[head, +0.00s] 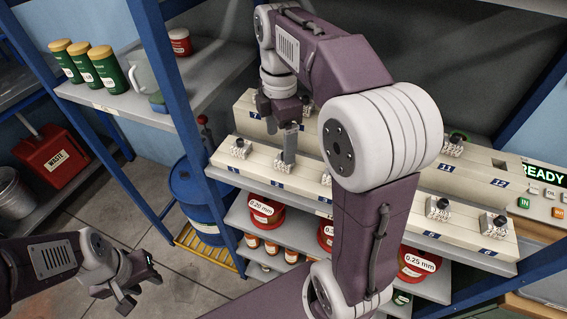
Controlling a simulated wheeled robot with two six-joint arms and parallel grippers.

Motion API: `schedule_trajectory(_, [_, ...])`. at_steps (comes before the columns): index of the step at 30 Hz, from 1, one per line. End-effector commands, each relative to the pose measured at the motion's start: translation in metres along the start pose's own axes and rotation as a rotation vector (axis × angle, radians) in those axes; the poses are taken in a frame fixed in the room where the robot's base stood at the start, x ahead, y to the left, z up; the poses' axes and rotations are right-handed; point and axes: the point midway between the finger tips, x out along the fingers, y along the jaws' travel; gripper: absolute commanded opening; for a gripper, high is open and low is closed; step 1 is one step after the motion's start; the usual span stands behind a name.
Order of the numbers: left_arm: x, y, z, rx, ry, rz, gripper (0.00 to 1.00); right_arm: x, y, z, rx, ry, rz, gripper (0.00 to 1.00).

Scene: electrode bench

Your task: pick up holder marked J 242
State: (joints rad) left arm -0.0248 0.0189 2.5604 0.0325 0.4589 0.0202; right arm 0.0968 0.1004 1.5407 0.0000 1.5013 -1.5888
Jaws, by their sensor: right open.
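Several small holders with white labels and dark knobs stand on the cream stepped rack (258,176). One holder (240,147) is at the front row's left end, by slot 1. Two more holders, one near the right (438,208) and one at the right end (493,223), stand in the same row. Their labels are too small to read, so I cannot tell which is J 242. My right gripper (281,127) is open, pointing down over the rack near slot 2. My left gripper (139,290) is open and empty at lower left, away from the rack.
My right arm hides the rack's middle. A blue post (176,85) stands left of the rack. Red tubs (266,211) sit on the shelf below. Green jars (107,70) stand on the left shelf. A panel reading READY (545,176) is at the right.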

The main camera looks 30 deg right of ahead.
Motion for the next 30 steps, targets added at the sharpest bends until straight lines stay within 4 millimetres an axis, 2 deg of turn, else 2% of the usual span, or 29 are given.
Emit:
schedule_trajectory(5, [0.003,0.000,0.000,0.000,0.000,0.000,0.36,0.009,-0.001,0.002,0.001,0.000,-0.002,0.82])
schedule_trajectory(12, [0.012,0.000,0.001,0.000,0.000,0.000,0.36,0.050,-0.003,0.010,0.000,0.000,-0.002,0.82])
schedule_trajectory(20, [0.012,0.000,0.001,0.000,0.001,0.000,0.36,0.054,-0.002,0.009,0.000,0.000,0.001,0.82])
schedule_trajectory(23, [0.012,0.000,0.001,0.000,0.000,0.000,0.36,0.054,-0.002,0.009,0.000,0.000,0.001,0.60])
schedule_trajectory(29, [0.012,0.000,0.001,0.000,0.000,0.000,0.36,0.054,-0.002,0.009,0.000,0.000,0.001,0.04])
schedule_trajectory(30, [0.012,0.000,0.001,0.000,0.000,0.000,0.36,0.053,-0.002,0.009,0.000,0.000,0.002,0.00])
